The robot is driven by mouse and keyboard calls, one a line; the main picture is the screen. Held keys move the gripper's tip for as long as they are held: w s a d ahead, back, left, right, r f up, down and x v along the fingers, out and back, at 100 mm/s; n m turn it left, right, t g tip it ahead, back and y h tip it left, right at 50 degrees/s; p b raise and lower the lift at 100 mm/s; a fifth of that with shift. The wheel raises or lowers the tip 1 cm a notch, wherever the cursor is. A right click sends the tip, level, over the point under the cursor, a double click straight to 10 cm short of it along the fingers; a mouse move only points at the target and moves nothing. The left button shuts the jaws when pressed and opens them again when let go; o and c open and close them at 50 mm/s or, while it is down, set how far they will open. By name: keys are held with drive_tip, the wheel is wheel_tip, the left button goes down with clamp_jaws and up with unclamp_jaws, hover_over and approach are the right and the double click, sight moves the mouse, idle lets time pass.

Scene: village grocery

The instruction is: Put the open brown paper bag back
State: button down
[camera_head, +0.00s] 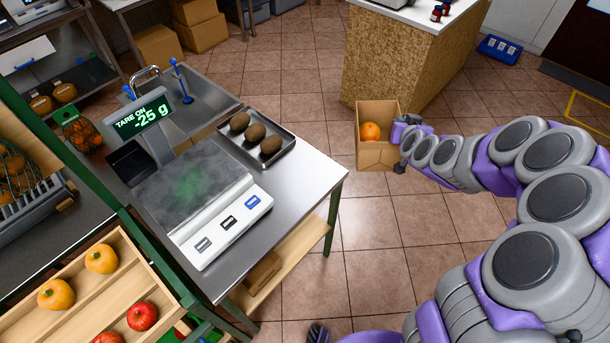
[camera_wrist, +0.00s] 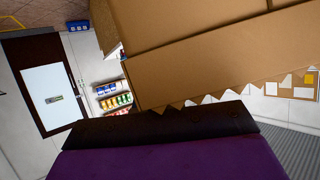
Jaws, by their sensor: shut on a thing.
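The open brown paper bag (camera_head: 375,155) is held upright in the air, to the right of the steel table. An orange fruit (camera_head: 370,131) shows inside its open top. My gripper (camera_head: 402,146) is shut on the bag at its right side. In the wrist view the bag's brown side (camera_wrist: 220,55) fills the upper right, close against the dark gripper finger (camera_wrist: 160,124). The grip point itself is partly hidden.
A scale (camera_head: 205,195) reading -25 g stands on the steel table (camera_head: 300,185). Behind it lies a tray (camera_head: 285,150) with three brown kiwi-like fruits. A wooden crate (camera_head: 60,330) with fruit is at lower left. A speckled counter (camera_head: 400,60) stands behind the bag. Tiled floor is clear below.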

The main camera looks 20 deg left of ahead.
drive_tip(key=a+n+y, duration=0.1)
drive_tip(key=a, duration=0.3)
drive_tip(key=a+n+g+y+p, duration=0.1)
drive_tip(key=a, duration=0.3)
drive_tip(key=s+a+f+n+y, duration=0.1)
drive_tip(key=a, duration=0.2)
drive_tip(key=shift+a+g, duration=0.3)
drive_tip(key=shift+a, duration=0.1)
drive_tip(key=s+a+f+n+g+y+p, duration=0.1)
drive_tip(key=s+a+f+n+g+y, duration=0.2)
drive_tip(key=a, duration=0.5)
wheel_tip(320, 180, down, 9)
drive_tip(key=s+a+t+b, duration=0.1)
drive_tip(key=shift+f+m, duration=0.2)
drive_tip(key=shift+m, duration=0.2)
drive_tip(key=c, duration=1.3)
unclamp_jaws()
drive_tip(key=shift+s+d, duration=0.1)
drive_tip(key=v, duration=1.2)
drive_tip(key=shift+p, duration=0.4)
drive_tip(key=shift+r, duration=0.15)
